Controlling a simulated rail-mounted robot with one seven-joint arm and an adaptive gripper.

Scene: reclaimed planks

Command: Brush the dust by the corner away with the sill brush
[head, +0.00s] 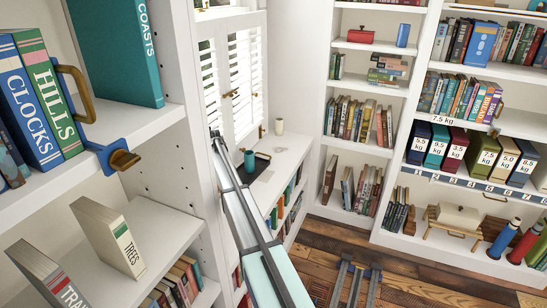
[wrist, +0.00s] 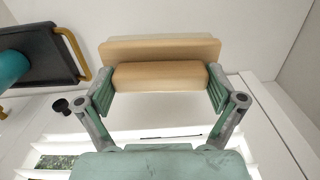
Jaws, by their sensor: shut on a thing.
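In the wrist view my gripper (wrist: 161,90) is shut on the sill brush (wrist: 160,50), a pale wooden block with a wider part beyond the narrower part between the green-grey finger pads. Its bristles are hidden from this side. White surfaces (wrist: 250,40) lie behind and around the brush; whether it touches them I cannot tell. In the head view my arm reaches to the white window sill (head: 268,190), and its far end is thin and partly hidden, so the brush cannot be made out there. No dust can be made out in either view.
A dark tray (head: 262,161) with a teal cup (head: 249,161) sits on the sill close to my arm; the tray (wrist: 40,62) has a brass handle in the wrist view. White shutters (head: 243,80) and a shelf upright (head: 185,130) flank the arm.

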